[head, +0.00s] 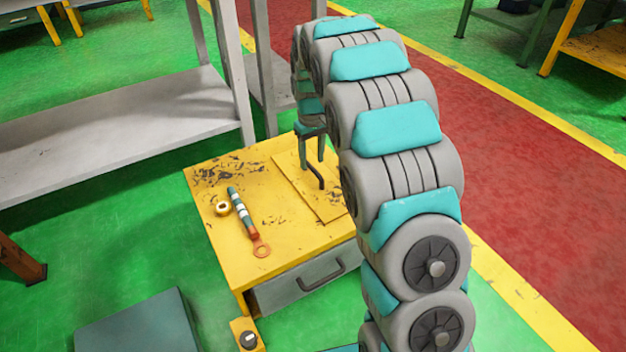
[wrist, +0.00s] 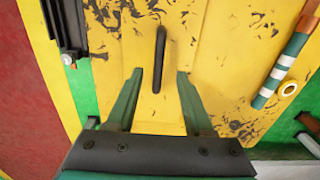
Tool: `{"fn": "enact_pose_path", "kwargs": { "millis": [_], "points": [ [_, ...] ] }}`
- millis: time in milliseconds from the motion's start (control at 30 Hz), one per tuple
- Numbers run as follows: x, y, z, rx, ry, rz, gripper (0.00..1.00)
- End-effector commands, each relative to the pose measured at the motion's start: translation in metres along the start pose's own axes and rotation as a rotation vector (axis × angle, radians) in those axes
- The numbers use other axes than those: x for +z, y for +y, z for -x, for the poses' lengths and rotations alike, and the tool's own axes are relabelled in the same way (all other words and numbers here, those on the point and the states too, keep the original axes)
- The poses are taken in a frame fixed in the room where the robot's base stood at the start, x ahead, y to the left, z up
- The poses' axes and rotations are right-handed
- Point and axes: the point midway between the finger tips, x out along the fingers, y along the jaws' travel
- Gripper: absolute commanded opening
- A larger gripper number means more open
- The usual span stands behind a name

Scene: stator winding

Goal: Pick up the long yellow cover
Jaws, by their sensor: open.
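The long yellow cover (head: 322,207) lies flat on the yellow cabinet's top, near its right side, with a dark bar handle (head: 316,174) standing on it. In the wrist view the cover (wrist: 190,52) is a worn yellow panel with the black handle (wrist: 160,58) lengthwise along its middle. My gripper (head: 312,163) is above the cover at the handle. In the wrist view my gripper (wrist: 159,73) is open, one green finger on each side of the handle's line, with gaps on both sides. I cannot tell how high the fingertips are above the cover.
A grey shelf (head: 120,130) stands behind left. A red walkway (head: 520,150) runs at right.

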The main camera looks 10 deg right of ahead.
Motion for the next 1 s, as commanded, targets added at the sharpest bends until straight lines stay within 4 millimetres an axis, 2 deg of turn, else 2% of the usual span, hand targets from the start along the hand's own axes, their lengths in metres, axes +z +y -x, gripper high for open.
{"fn": "enact_pose_path", "kwargs": {
  "millis": [300,567,1000],
  "points": [
    [0.002,0.003,-0.043,-0.002,-0.004,-0.001,0.53],
    [0.001,0.003,-0.046,0.000,-0.001,0.000,0.53],
    [0.001,0.002,-0.046,0.000,-0.002,0.000,0.04]
  ]
}}
